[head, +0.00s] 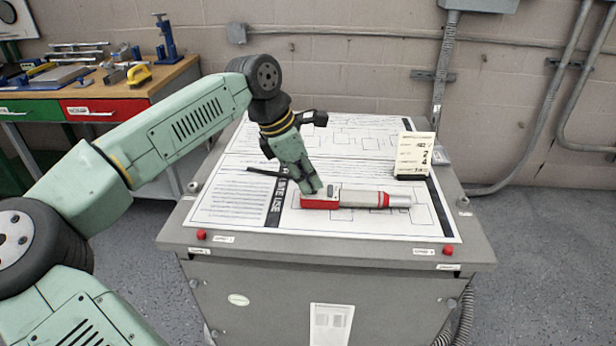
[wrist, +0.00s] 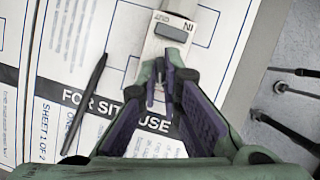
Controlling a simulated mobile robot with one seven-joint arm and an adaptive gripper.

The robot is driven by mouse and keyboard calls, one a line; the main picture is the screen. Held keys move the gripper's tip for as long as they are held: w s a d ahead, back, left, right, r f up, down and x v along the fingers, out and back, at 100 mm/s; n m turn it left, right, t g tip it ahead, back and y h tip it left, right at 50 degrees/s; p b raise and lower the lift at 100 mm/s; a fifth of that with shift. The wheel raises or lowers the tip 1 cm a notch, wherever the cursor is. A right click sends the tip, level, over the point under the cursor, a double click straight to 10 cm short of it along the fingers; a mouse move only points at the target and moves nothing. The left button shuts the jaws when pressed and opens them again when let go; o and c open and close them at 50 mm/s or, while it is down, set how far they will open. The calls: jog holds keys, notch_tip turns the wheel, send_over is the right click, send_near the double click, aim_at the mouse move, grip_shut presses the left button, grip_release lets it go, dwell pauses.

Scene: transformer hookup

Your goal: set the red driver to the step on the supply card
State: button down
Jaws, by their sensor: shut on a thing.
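The red driver (head: 350,198) lies along the drawing sheet on the cabinet top, its red end left and its metal tip right. My gripper (head: 318,190) reaches down to the red end from above. In the wrist view, the fingertips (wrist: 160,92) are close together at the near end of the driver's pale housing (wrist: 172,32), which carries a small grey display. The gripped part is mostly hidden between the fingers. The supply card (head: 413,155) stands upright in a black holder at the back right. Its small print is hard to read; I cannot read the display.
A black pen (wrist: 87,102) lies on the sheet left of the gripper. Red knobs (head: 201,234) sit on the cabinet's front corners. A workbench (head: 150,85) with tools stands back left. The sheet in front of the driver is clear.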

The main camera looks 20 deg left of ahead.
jog(key=m, duration=0.1)
jog(key=m+g, duration=0.1)
jog(key=m, duration=0.1)
jog(key=m+p, duration=0.1)
jog(key=shift+w+m+g+h, duration=0.25)
jog(key=shift+m+g+h, duration=0.05)
jog(key=shift+m, duration=0.1)
jog(key=shift+w+m+g+p, duration=0.15)
jog(key=shift+m+g, duration=0.3)
jog(key=shift+m, duration=0.8)
jog(key=shift+m+g+p, duration=0.2)
jog(key=shift+m+g, duration=0.25)
jog(key=shift+m, duration=0.8)
jog(key=c, duration=1.8)
grip_release()
jog(key=shift+o, duration=0.2)
jog(key=v, duration=1.2)
